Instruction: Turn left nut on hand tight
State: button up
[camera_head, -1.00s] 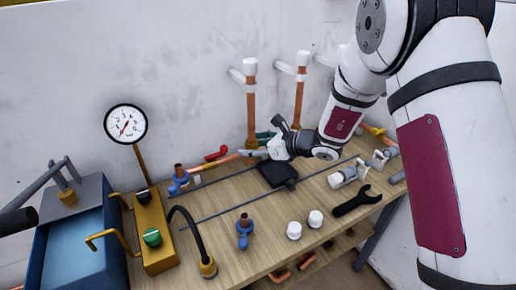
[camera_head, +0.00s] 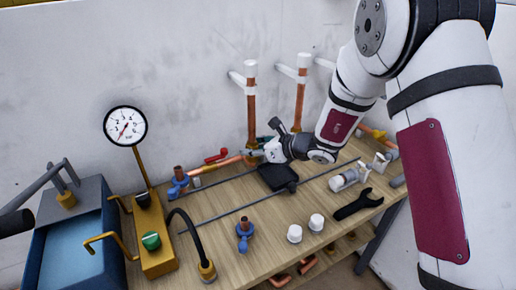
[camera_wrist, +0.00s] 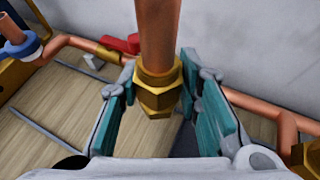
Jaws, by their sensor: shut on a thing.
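The left nut is a brass hex nut (camera_wrist: 158,98) on the lower end of a vertical copper pipe (camera_wrist: 157,30) in the wrist view. My gripper (camera_wrist: 160,100) has its teal-padded fingers on either side of this nut and is shut on it. In the head view my gripper (camera_head: 254,153) is at the foot of the left upright pipe (camera_head: 252,108). The nut is too small and covered there to make out. In the wrist view, the thread below the nut is hidden.
A second upright pipe (camera_head: 299,98) stands to the right. A red-handled valve (camera_head: 217,156) is close on the left. The bench (camera_head: 275,214) carries a wrench (camera_head: 358,204), white caps (camera_head: 295,234) and a blue fitting (camera_head: 244,235). A pressure gauge (camera_head: 126,126) stands at the left.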

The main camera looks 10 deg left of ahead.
jog(key=shift+s+a+f+m+t+h, duration=0.1)
jog(key=shift+m+t+h, duration=0.2)
jog(key=shift+m+t, duration=0.15)
jog(key=shift+s+a+m+t+h, duration=0.1)
jog(key=shift+m+t+h, duration=0.25)
jog(key=shift+m, duration=0.1)
jog(key=shift+d+m, duration=0.15)
jog(key=shift+m, duration=0.25)
jog(key=shift+f+t+h, duration=0.1)
jog(key=shift+t+h, duration=0.15)
jog(key=shift+t, duration=0.05)
jog(key=shift+s+m+t+h, duration=0.15)
jog(key=shift+m+t+h, duration=0.55)
jog(key=shift+m+h, duration=0.25)
jog(key=shift+c, duration=0.2)
jog(key=shift+m+t+h, duration=0.25)
jog(key=shift+m+t, duration=0.05)
jog(key=shift+m, duration=0.15)
jog(key=shift+d, duration=0.1)
jog(key=o, duration=1.1)
jog(key=shift+w, duration=0.2)
